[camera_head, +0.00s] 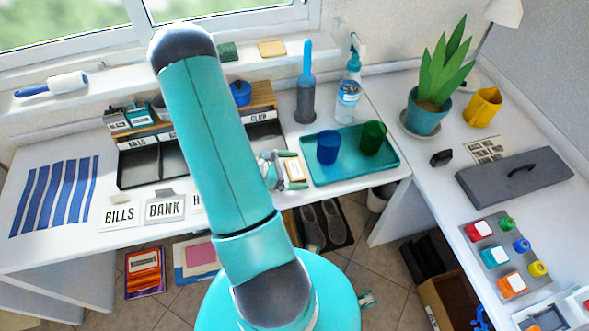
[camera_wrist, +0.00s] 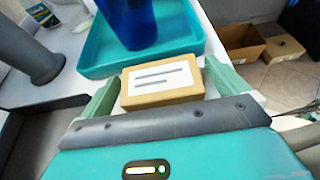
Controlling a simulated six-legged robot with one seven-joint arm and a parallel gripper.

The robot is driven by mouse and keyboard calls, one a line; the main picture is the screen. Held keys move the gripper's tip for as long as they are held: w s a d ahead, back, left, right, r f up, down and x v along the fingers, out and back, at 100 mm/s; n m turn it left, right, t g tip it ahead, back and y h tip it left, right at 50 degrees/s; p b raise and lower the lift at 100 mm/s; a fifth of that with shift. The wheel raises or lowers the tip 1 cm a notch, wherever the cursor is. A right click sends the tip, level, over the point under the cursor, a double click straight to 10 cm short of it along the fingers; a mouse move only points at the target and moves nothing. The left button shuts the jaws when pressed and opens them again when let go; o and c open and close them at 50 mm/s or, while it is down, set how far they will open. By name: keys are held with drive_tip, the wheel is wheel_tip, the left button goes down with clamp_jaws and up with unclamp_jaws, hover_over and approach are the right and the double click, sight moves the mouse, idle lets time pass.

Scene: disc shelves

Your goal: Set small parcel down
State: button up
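The small parcel (camera_wrist: 160,82) is a tan box with a white label bearing dark lines. It sits between the two pale green fingers of my gripper (camera_wrist: 163,90), which appear shut on its sides. In the head view the parcel (camera_head: 295,169) and my gripper (camera_head: 286,171) are over the white desk (camera_head: 384,185), just left of the teal tray. Whether the parcel's underside touches the desk cannot be told.
The teal tray (camera_head: 338,175) holds a blue cup (camera_head: 327,147) and a green cup (camera_head: 372,138). A grey holder with a blue-handled brush (camera_head: 306,100) stands behind. Black letter trays (camera_head: 139,168) and cards, including BANK (camera_head: 164,208), lie to the left.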

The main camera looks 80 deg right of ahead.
drive_tip(key=shift+r, duration=0.1)
drive_tip(key=shift+w+r, duration=0.15)
drive_tip(key=shift+w, duration=0.05)
drive_tip(key=v, duration=1.2)
drive_tip(key=shift+s+r, duration=0.1)
drive_tip(key=w+a+r+m+t+y, duration=0.1)
drive_tip(key=w+a+r+m+t, duration=0.1)
drive_tip(key=w+a+r+t, duration=0.4)
drive_tip(key=w+a+r+m+t+y, duration=0.1)
drive_tip(key=w+a+r+m, duration=0.25)
drive_tip(key=a+r, duration=0.5)
drive_tip(key=a+r+t+y, duration=0.5)
drive_tip(key=a+r+t, duration=0.5)
drive_tip(key=a+r, duration=0.5)
drive_tip(key=a, duration=0.4)
drive_tip(key=shift+w+a+r+m, duration=0.2)
drive_tip(key=shift+w+r+m, duration=0.15)
drive_tip(key=shift+d, duration=0.1)
